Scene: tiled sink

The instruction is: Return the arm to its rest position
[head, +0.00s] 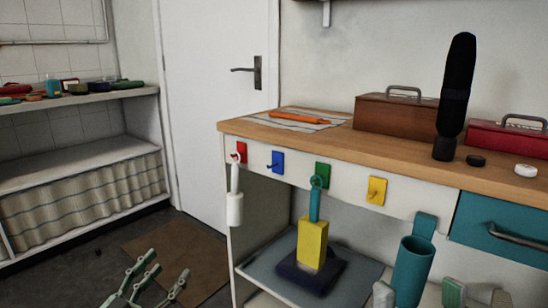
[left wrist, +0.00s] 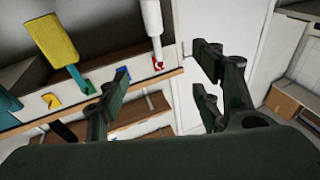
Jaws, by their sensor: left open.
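My left gripper (head: 150,284) is at the bottom left of the head view, low and in front of the brown floor mat. Its jaws are apart. In the left wrist view the left gripper (left wrist: 160,75) shows dark fingers spread wide with nothing between them. It is clear of the counter and the hanging tools. Pale grey-green pieces (head: 453,292) at the bottom right edge of the head view may be my right gripper, mostly cut off; I cannot tell its state.
A white tool (head: 235,205) hangs from the red hook; a yellow-headed tool (head: 313,242) hangs from the green hook. Blue (head: 276,163) and yellow (head: 376,191) hooks look empty. The counter (head: 310,145) edge juts out; floor at left is free.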

